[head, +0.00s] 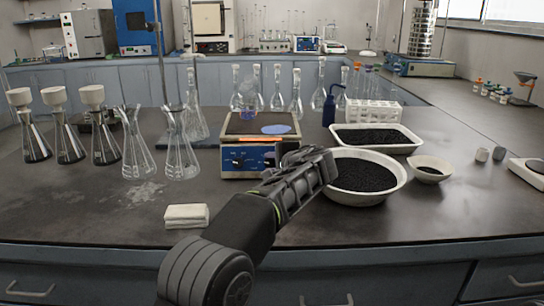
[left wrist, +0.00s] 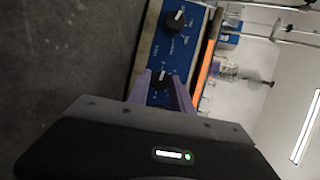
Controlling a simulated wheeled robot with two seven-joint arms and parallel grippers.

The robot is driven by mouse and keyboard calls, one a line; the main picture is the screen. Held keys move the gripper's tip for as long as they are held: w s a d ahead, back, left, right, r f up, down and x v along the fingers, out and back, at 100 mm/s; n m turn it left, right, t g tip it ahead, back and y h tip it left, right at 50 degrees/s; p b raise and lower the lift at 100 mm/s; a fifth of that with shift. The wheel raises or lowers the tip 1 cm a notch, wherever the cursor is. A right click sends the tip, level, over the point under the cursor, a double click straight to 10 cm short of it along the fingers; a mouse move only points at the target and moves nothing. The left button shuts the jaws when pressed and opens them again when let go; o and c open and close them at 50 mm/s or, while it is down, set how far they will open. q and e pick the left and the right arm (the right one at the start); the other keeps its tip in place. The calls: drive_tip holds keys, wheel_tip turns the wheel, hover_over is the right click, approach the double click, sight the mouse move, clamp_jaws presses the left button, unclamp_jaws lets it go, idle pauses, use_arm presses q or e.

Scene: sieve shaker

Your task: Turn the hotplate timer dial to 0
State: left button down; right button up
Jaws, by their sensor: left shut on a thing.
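The hotplate (head: 229,143) stands on the bench with a blue front panel, also seen in the left wrist view (left wrist: 178,42). Its left dial (head: 238,163) is uncovered and shows a white pointer line in the left wrist view (left wrist: 174,21). The timer dial (left wrist: 161,78) is on the right of the panel, between my left gripper's purple fingers (left wrist: 161,84). The gripper is shut on it; the fingers hide part of the dial and scale. I cannot read its setting. In the head view my left gripper (head: 277,170) reaches the panel's right side. My right gripper is not in view.
A white bowl of black granules (head: 385,195) stands close to the right of my left gripper, with a tray of granules (head: 405,147) behind it. Flasks (head: 181,158) stand to the left. A folded white cloth (head: 187,216) lies near the front edge.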

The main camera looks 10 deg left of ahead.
use_arm(q)
drive_tip(key=shift+n+p, duration=0.35)
drive_tip(key=shift+n, duration=0.25)
drive_tip(key=shift+f+g, duration=0.1)
drive_tip(key=shift+g, duration=0.2)
drive_tip(key=c, duration=1.1)
unclamp_jaws()
drive_tip(key=shift+c, duration=0.2)
drive_tip(key=shift+s, duration=0.1)
drive_tip(key=v, duration=0.7)
drive_tip(key=shift+s+r, duration=0.25)
drive_tip(key=shift+d, duration=0.15)
